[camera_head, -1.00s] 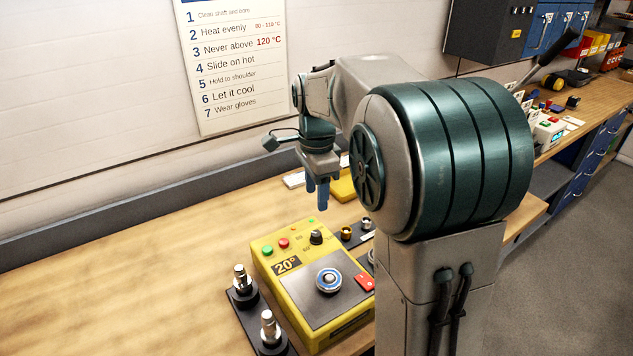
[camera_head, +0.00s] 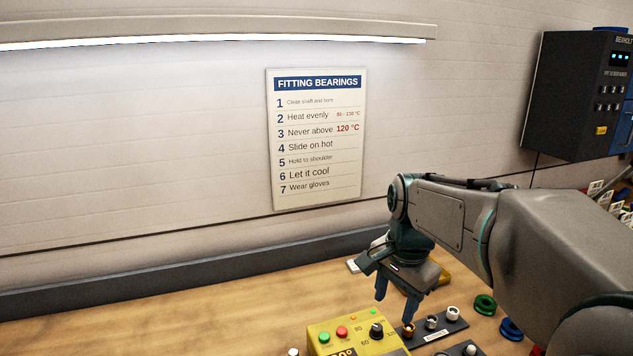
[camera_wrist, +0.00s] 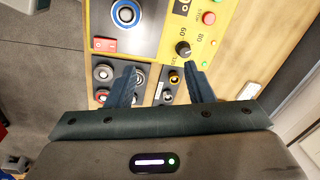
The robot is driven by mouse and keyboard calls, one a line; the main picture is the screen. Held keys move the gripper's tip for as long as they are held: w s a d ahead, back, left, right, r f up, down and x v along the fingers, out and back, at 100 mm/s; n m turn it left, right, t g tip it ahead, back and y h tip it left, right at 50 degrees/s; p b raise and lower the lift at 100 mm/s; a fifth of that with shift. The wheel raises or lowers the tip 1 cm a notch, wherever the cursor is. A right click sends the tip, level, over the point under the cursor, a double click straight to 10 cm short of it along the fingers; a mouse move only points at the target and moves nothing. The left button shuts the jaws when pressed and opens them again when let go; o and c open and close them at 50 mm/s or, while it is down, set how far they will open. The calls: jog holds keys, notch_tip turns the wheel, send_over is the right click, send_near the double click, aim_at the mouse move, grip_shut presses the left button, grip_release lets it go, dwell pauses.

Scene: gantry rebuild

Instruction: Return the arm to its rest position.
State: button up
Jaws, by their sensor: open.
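My gripper (camera_head: 396,302) hangs from my bent arm above the workbench, fingers pointing down, behind and to the right of the yellow heater box. Its two blue fingers are apart with nothing between them, and they show in the wrist view too (camera_wrist: 160,84). The yellow heater (camera_head: 325,330) has green and red buttons and a black knob; its lower part is cut off in the head view. In the wrist view the heater (camera_wrist: 150,48) lies beyond the fingertips, with a ring on its dark top plate.
A dark tray (camera_head: 424,337) with small metal parts lies right of the heater. Green (camera_head: 485,305) and blue (camera_head: 511,329) rings are further right. A wall sign (camera_head: 316,140) hangs behind the bench. The bench (camera_head: 200,310) is clear on the left.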

jog(key=s+f+n+t, duration=0.1)
jog(key=s+f+n, duration=0.1)
jog(key=s+n, duration=0.3)
jog(key=s+f+n+t, duration=0.1)
jog(key=s+f+n, duration=0.2)
jog(key=s+n, duration=0.3)
jog(key=s, duration=0.2)
jog(key=shift+s+a+f, duration=0.15)
jog(key=shift+s+f, duration=0.2)
